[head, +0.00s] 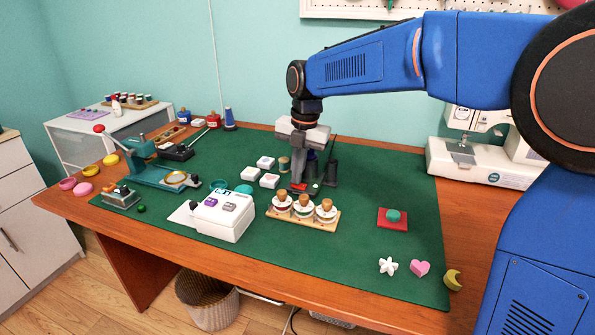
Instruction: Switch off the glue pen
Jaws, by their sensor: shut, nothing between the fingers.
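My gripper (298,178) points down over the back middle of the green mat, shut and empty. Its tip is at or just above a small red part (299,187) on a low dark base; I cannot tell whether they touch. Dark upright posts (331,170) stand just right of the gripper, and my gripper partly hides what is there. A black device with a pale stick (177,152) lies at the back left of the mat. I cannot tell for certain which of these is the glue pen, nor its switch position.
Small white boxes (265,163) and a white box-shaped device (222,214) are to the left. A sewing machine (480,160) is at right. The mat's right half is mostly clear.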

